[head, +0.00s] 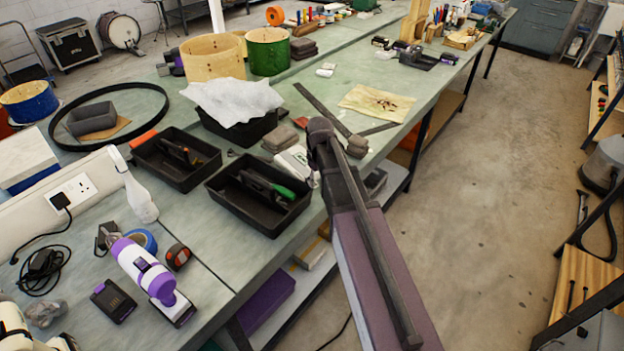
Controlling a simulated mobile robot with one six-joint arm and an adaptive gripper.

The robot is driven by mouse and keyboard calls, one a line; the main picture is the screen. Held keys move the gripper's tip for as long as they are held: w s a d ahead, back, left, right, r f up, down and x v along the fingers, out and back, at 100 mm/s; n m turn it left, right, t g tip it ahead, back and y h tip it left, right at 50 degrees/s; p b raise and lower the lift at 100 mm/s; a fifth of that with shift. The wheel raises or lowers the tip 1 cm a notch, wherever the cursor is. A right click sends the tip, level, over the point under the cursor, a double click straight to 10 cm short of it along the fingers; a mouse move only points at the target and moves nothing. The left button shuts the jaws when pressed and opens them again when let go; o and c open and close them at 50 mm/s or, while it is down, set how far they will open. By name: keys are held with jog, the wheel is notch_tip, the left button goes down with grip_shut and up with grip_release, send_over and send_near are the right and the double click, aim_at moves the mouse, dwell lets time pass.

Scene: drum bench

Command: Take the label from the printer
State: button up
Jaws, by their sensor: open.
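I cannot make out a label for certain. A small white and grey device (291,160) lies on the bench beside the black trays, partly hidden behind a long mauve and dark body that rises from the bottom of the head view. It may be the printer, but it is too small to tell, and no label shows on it. My gripper's fingers cannot be made out in this view.
The green bench (216,263) runs from lower left to the far right. Two black tool trays (262,228) (178,181) stand near its middle. A white and purple handheld tool (146,266) and a white spray bottle (138,198) are closer. The concrete floor (480,190) at right is mostly clear.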

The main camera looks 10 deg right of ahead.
jog(key=w+r+n, duration=0.1)
jog(key=w+n, duration=0.1)
jog(key=w, duration=0.5)
jog(key=shift+w+r+n+p, duration=0.2)
jog(key=shift+w+n+p, duration=0.1)
jog(key=shift+w+p, duration=0.15)
jog(key=shift+d+f, duration=0.1)
jog(key=shift+f, duration=0.1)
jog(key=shift+f+b, duration=4.8)
jog(key=shift+b, duration=0.2)
jog(key=c, duration=0.6)
